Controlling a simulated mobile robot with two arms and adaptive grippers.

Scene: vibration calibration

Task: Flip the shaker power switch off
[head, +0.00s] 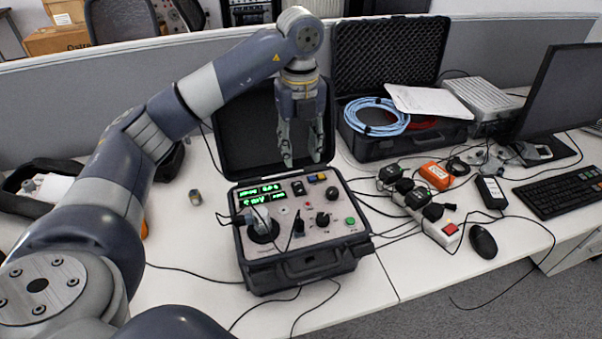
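The shaker (286,268) is a black open case with a grey control panel, standing on the white desk in the middle of the view. Its green displays (262,193) are lit. A small dark rocker switch (298,188) sits at the top of the panel, right of the displays; its position is too small to tell, and I cannot be sure it is the power switch. My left gripper (303,163) hangs fingers down above the back of the panel, in front of the open lid. Its fingers are apart with nothing between them. My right gripper is not in view.
A second open black case (365,148) holds a blue cable coil (377,117) and papers. To the right lie a power strip (442,232) with a red switch, an orange box (436,176), a mouse (483,242) and a keyboard (562,192). Cables run around the shaker.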

